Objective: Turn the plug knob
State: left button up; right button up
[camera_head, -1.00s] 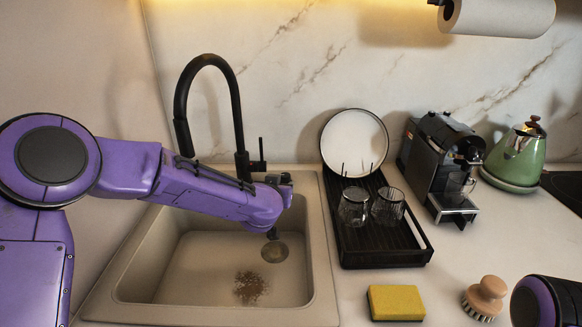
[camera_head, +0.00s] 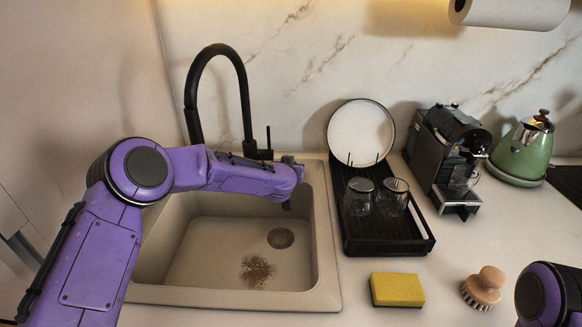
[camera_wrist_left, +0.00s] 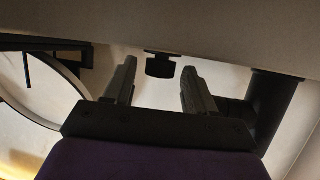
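The plug knob (camera_wrist_left: 160,66) is a small dark knob on the sink's rim in the left wrist view. My left gripper (camera_wrist_left: 157,76) is open, and the knob shows between its two fingertips. I cannot tell whether either finger touches it. In the head view my purple left arm reaches over the sink (camera_head: 150,293) to its back right corner. There the wrist hides the knob and most of the gripper. Only part of my right arm shows at the bottom right; its gripper is out of view.
The black faucet (camera_head: 247,105) stands behind my left wrist; its base (camera_wrist_left: 272,100) is close beside the right finger. A black dish rack (camera_head: 390,247) with glasses and a plate (camera_head: 361,130) is right of the sink. A sponge (camera_head: 397,290) and brush (camera_head: 484,287) lie in front.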

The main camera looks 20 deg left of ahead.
pick_arm(q)
jog(key=c, duration=0.8)
jog(key=n+y+p, duration=0.1)
jog(key=p, duration=0.1)
jog(key=n+y+p, duration=0.1)
jog(key=p, duration=0.1)
jog(key=shift+w+d+r, duration=0.1)
jog(key=shift+d+r, duration=0.2)
jog(key=shift+r, duration=0.1)
jog(key=shift+f+n+g+y+p, duration=0.25)
jog(key=shift+n+g+y+p, duration=0.3)
jog(key=shift+y, duration=0.15)
jog(key=shift+f, duration=0.15)
jog(key=o, duration=1)
jog(key=shift+o, duration=0.2)
jog(key=b+v, duration=0.2)
jog(key=v, duration=0.8)
jog(key=shift+s, duration=0.25)
